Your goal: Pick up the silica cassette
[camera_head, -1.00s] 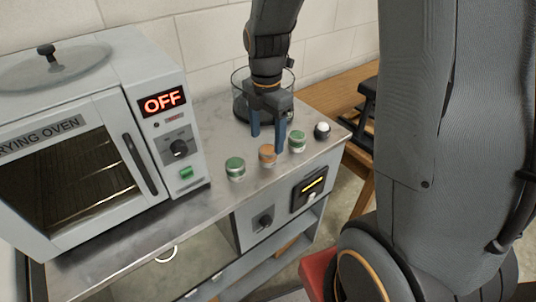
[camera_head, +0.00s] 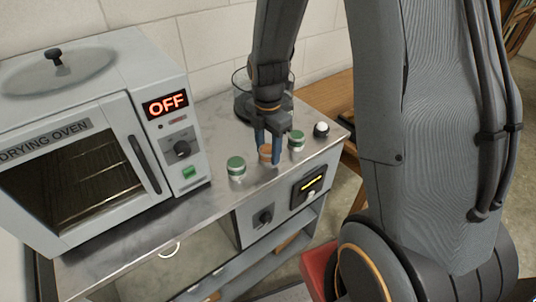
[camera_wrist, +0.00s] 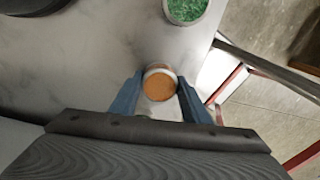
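The orange-topped silica cassette (camera_head: 265,153), a small round pot, stands upright on the metal bench top. It also shows in the wrist view (camera_wrist: 159,85), between the tips of my blue fingers. My gripper (camera_head: 268,150) points down over it with one finger on each side, and it also shows in the wrist view (camera_wrist: 158,84). The fingers look open, with a narrow gap to the pot. A finger hides part of the pot in the head view. Two similar green-topped pots stand on the bench, one to the left (camera_head: 236,168) and one to the right (camera_head: 296,141).
The drying oven (camera_head: 72,150) stands at the left, its display reading OFF. A glass vessel (camera_head: 240,102) is behind my gripper. A white-topped dark knob (camera_head: 321,129) is near the bench's right end. The bench top (camera_head: 190,222) is clear in front of the oven.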

